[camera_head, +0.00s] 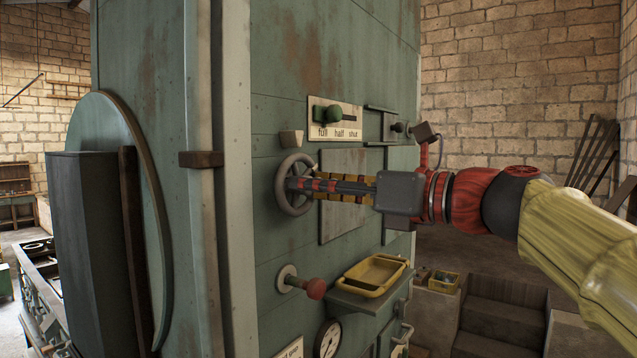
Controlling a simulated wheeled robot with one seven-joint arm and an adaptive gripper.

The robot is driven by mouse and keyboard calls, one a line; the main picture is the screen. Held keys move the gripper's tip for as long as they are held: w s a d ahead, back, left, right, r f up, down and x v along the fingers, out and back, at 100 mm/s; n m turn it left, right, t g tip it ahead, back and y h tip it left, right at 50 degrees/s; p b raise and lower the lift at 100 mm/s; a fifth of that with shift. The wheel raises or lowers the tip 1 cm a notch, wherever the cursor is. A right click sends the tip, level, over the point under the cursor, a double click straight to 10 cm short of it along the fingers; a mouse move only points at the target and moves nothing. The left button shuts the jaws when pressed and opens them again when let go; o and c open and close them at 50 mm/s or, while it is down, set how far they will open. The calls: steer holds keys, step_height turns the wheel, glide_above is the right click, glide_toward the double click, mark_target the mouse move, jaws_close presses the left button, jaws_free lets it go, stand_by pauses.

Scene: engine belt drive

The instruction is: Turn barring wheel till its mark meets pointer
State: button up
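The barring wheel (279,192) is a small grey handwheel on the green panel of the engine housing, left of centre. Whether the fingers touch or grip the wheel cannot be told.
A lever plate (335,132) reading full, half, shut is above. Below are a red knob (316,289), a yellow tray (375,275) on a shelf, and a gauge (328,340). Steps (503,310) and floor lie to the right.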

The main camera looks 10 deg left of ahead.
steer(key=shift+c, duration=1.4)
steer(key=c, duration=0.8)
jaws_close()
